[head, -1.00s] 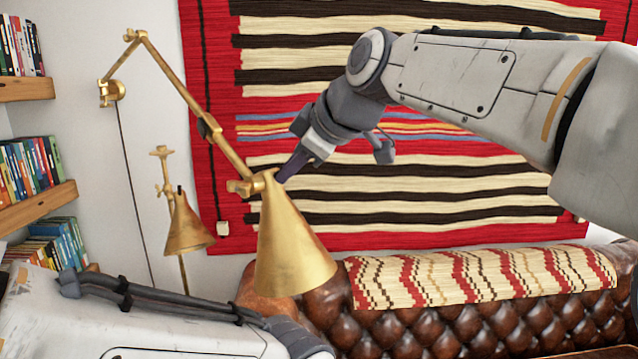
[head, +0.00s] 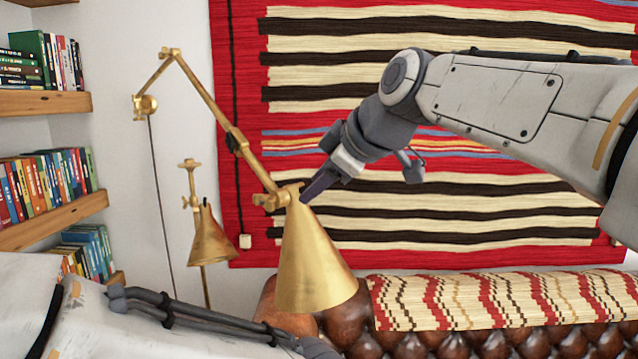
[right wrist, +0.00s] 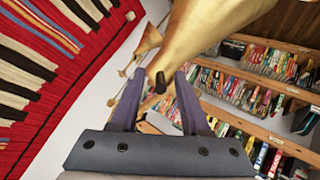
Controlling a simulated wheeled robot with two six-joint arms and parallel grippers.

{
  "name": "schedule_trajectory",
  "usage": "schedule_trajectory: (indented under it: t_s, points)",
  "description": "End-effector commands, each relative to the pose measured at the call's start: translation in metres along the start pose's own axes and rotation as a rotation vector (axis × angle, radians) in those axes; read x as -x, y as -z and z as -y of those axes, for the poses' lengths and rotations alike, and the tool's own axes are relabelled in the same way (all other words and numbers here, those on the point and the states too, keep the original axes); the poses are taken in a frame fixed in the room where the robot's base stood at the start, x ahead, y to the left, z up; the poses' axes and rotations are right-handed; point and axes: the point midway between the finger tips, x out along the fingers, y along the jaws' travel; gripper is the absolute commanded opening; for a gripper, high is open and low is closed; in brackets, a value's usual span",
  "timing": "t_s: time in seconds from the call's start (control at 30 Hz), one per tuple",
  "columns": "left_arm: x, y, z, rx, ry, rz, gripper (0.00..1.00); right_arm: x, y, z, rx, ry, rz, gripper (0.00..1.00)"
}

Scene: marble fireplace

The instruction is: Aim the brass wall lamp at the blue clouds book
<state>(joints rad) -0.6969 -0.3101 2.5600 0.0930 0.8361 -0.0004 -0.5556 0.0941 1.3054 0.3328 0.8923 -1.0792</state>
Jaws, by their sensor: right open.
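The brass wall lamp (head: 315,265) hangs on a jointed brass arm from the wall, its cone shade opening downward and slightly right. My right gripper (head: 306,197) is at the narrow top of the shade. In the right wrist view the open fingers (right wrist: 158,82) stand either side of a small black knob at the shade's top; I cannot tell whether they touch it. The brass shade (right wrist: 215,35) fills the top middle there. I cannot pick out the blue clouds book among the shelved books. My left gripper is out of view; only my left arm shows.
Wooden shelves with books (head: 45,185) line the left side. A second brass lamp (head: 212,240) stands behind, left of the shade. A striped red rug (head: 480,215) hangs on the wall. A brown leather sofa (head: 420,345) with a woven throw (head: 500,298) lies below.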

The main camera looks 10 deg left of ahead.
Motion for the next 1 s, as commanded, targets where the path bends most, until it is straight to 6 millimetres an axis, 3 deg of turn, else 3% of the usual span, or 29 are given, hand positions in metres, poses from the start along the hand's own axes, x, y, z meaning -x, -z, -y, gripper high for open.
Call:
schedule_trajectory:
  t_s: [0.5, 0.7, 1.0]
  points:
    - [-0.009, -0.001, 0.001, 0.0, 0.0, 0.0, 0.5, 0.088, 0.0, -0.001, -0.001, -0.005, -0.001, 0.46]
    - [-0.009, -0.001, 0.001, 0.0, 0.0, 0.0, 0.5, 0.102, 0.0, -0.001, 0.0, -0.004, -0.001, 0.46]
    - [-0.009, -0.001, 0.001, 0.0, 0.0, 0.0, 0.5, 0.102, -0.001, 0.0, -0.002, -0.001, 0.001, 0.46]
